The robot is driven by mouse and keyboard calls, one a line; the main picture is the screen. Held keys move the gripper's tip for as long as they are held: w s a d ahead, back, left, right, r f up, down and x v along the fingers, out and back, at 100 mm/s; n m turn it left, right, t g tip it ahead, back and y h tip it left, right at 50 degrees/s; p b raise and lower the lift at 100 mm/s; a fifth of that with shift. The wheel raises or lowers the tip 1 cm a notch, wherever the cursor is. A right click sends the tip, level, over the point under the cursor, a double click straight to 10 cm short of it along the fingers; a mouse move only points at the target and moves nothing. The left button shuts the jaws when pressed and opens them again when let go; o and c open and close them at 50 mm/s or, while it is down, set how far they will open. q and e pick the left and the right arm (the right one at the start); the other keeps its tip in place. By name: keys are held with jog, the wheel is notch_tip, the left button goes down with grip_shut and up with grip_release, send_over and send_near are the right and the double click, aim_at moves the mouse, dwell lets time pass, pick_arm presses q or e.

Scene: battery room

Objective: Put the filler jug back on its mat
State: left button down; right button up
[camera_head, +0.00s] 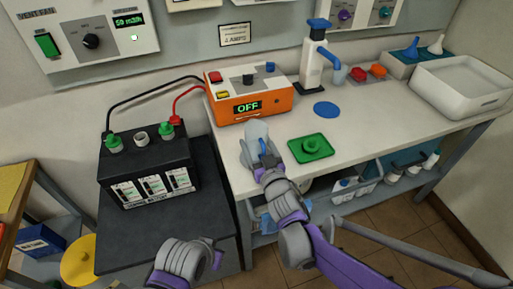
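The filler jug (256,131) is a pale, translucent vessel with a blue part, seen above the front left of the white bench, in front of the orange charger. My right gripper (266,158) is at the blue part, apparently shut on it; the fingers hide the contact. Whether the jug touches the bench is hard to tell. A flat round blue mat (326,109) lies bare on the bench, right of and behind the jug. My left gripper (211,258) is low in front of the dark battery stand, away from the jug; its fingertips are unclear.
A green tray (326,152) with a green ring-shaped piece lies right of the jug. The orange charger (248,93) and a white pump dispenser (313,62) stand behind. A black battery (148,166) stands left. A white basin (460,85) is at far right.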

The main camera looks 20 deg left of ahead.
jog(key=shift+f, duration=0.65)
jog(key=shift+f, duration=0.1)
jog(key=o, duration=1.5)
jog(key=shift+r, duration=0.2)
jog(key=v, duration=1.2)
jog(key=shift+f+b, duration=0.1)
jog(key=shift+b, duration=0.3)
